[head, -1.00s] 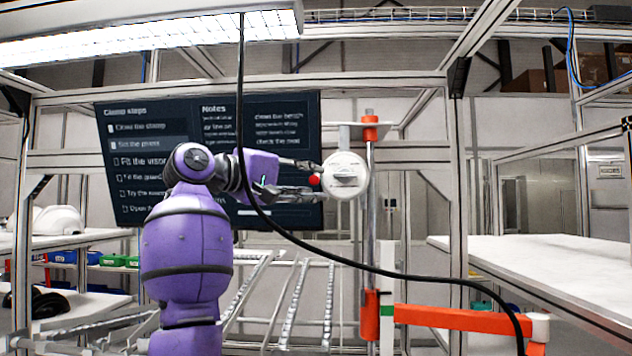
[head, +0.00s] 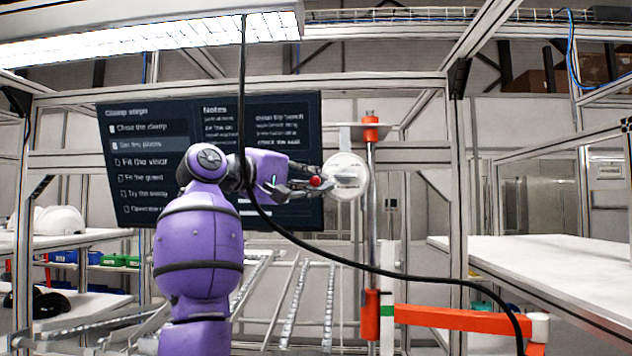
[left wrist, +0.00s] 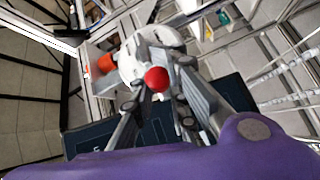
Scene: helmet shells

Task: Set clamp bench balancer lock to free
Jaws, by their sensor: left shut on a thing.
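The balancer (head: 346,168) is a round white housing beside an orange-capped post, in the middle of the head view. It also shows in the left wrist view (left wrist: 135,62), behind the fingers. The lock is a red ball knob (head: 315,181) at the housing's left side. My left gripper (head: 313,184) has its fingers on the knob and is shut on it. In the left wrist view the red knob (left wrist: 156,79) sits between the two fingers. My right gripper is not in view.
A black cable (head: 400,272) hangs from above and sweeps in front of my left arm to the right. An orange arm (head: 455,319) juts right from the post. A dark screen (head: 150,165) stands behind. A white table (head: 545,255) is at right.

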